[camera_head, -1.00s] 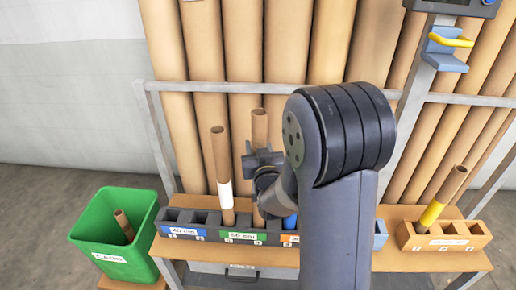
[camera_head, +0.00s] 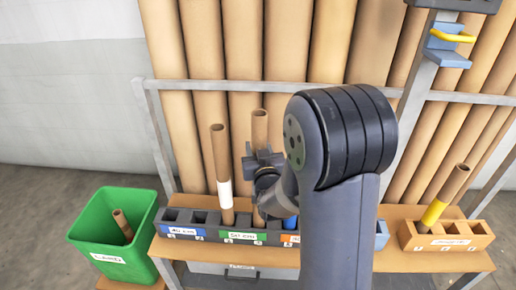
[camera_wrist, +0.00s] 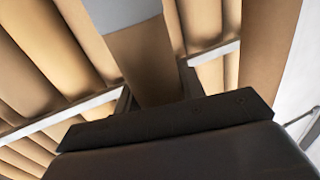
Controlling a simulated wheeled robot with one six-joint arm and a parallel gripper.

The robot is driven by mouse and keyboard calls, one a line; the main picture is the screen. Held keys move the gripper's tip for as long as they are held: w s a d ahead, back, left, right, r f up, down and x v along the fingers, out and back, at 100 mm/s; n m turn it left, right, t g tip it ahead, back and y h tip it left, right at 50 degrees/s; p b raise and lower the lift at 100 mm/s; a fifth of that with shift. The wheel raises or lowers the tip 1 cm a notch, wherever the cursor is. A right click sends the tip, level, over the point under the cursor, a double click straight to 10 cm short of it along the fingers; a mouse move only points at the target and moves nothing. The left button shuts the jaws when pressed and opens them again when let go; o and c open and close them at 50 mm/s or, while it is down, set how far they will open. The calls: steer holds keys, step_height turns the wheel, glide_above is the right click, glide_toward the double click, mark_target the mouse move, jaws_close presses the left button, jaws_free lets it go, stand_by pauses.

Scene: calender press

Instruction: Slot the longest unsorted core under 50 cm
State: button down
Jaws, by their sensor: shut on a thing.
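My gripper (camera_head: 264,160) is shut on a plain brown core (camera_head: 260,127), held upright. Its lower end reaches the green-labelled "50 cm" part of the long rack (camera_head: 215,236); how deep it sits is hard to tell. In the wrist view the core (camera_wrist: 146,62) stands between the jaws, with a pale grey part at the picture's top edge. A white-banded core (camera_head: 220,150) stands in the rack just left of it. A yellow-banded core (camera_head: 452,184) leans in the orange rack (camera_head: 430,242) at the right.
A green bin (camera_head: 85,225) at the left holds a short core (camera_head: 122,222). The blue-labelled "40 cm" slots at the rack's left look empty. A blue piece (camera_head: 290,222) shows right of the held core, partly behind my arm. Tall brown rolls stand behind a grey rail.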

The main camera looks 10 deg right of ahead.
steer(key=shift+f+b, duration=2.25)
steer(key=shift+b, duration=0.25)
steer(key=c, duration=0.8)
jaws_free()
steer(key=s, duration=1)
steer(key=shift+s+a, duration=0.3)
steer(key=shift+s, duration=0.1)
steer(key=shift+w, duration=0.1)
steer(key=w, duration=0.7)
steer(key=w+p, duration=0.1)
steer(key=w, duration=0.2)
steer(key=shift+w+d+r, duration=0.3)
steer(key=shift+w+r, duration=0.05)
steer(key=shift+r, duration=0.05)
steer(key=shift+f, duration=0.1)
